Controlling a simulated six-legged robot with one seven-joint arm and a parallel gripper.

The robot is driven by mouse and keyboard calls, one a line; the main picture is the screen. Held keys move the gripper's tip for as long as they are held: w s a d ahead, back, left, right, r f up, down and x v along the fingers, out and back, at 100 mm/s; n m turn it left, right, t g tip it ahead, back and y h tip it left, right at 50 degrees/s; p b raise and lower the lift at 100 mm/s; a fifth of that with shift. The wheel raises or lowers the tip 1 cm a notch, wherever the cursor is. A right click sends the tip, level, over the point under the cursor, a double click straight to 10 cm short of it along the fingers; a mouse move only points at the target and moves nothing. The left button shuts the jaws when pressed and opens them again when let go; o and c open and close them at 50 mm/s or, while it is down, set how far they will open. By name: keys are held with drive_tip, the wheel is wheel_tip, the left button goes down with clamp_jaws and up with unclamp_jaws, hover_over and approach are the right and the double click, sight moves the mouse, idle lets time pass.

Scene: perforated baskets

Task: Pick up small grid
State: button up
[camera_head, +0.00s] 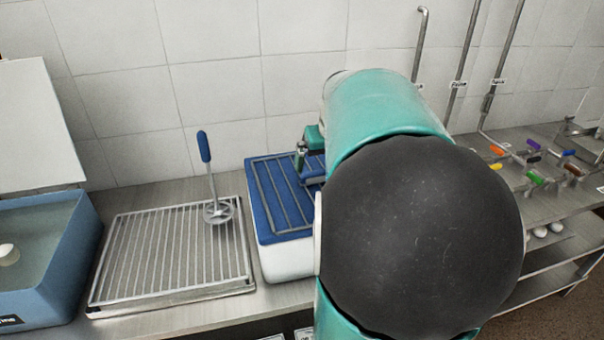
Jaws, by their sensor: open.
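The small grid (268,194) is a set of thin metal bars lying on the blue top of a white box (288,262), right of centre on the counter. Its right part is hidden behind my arm. My gripper (304,168) is open over the far right part of the small grid. Its fingers look close to the bars, but I cannot tell whether they touch. Much of my gripper is hidden by my teal and black arm.
A larger metal grid (150,262) lies left of the box, with a blue-handled tool (207,165) upright on it. A blue water bath (70,262) stands at far left. Pipes and coloured taps (535,178) are at right. A tiled wall closes the back.

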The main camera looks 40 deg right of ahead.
drive_tip(key=x, duration=0.6)
drive_tip(key=shift+w+f, duration=0.15)
drive_tip(key=shift+f, duration=0.2)
drive_tip(key=shift+r, duration=0.1)
drive_tip(key=c, duration=0.8)
